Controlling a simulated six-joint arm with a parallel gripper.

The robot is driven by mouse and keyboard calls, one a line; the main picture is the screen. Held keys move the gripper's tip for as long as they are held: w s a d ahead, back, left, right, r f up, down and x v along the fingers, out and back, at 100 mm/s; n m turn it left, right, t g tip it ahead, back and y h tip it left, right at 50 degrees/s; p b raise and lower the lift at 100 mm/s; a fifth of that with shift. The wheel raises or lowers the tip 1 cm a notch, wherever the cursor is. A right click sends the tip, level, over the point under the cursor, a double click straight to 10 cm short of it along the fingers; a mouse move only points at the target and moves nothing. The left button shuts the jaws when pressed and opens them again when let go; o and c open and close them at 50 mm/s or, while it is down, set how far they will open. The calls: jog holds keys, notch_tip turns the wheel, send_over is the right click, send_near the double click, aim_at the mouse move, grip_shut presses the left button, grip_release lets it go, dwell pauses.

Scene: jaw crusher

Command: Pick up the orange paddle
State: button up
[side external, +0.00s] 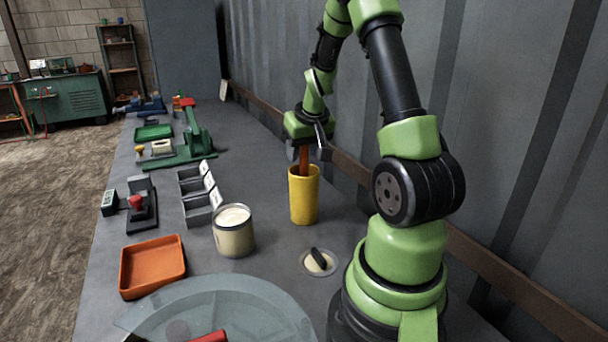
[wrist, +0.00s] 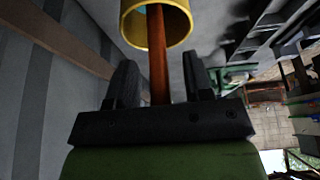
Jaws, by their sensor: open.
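The orange paddle (side external: 304,158) stands upright in the yellow cup (side external: 303,197), with its orange-brown handle sticking out of the top. The lower part of the paddle is hidden inside the cup. My gripper (side external: 309,152) is directly above the cup and open, its two fingers on either side of the handle. In the wrist view the paddle handle (wrist: 158,55) runs between the two black fingers, with a gap on each side, and the yellow cup's rim (wrist: 135,30) is just beyond the fingertips.
A tin of pale powder (side external: 233,236) stands left of the cup. A small dish with a black-handled tool (side external: 318,262) lies in front. An orange tray (side external: 152,268), grey bins (side external: 198,192) and a green press (side external: 192,140) stand farther left. A corrugated wall rises close behind on the right.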

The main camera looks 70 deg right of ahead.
jog(key=shift+w+f, duration=0.1)
jog(key=shift+f, duration=0.1)
grip_shut()
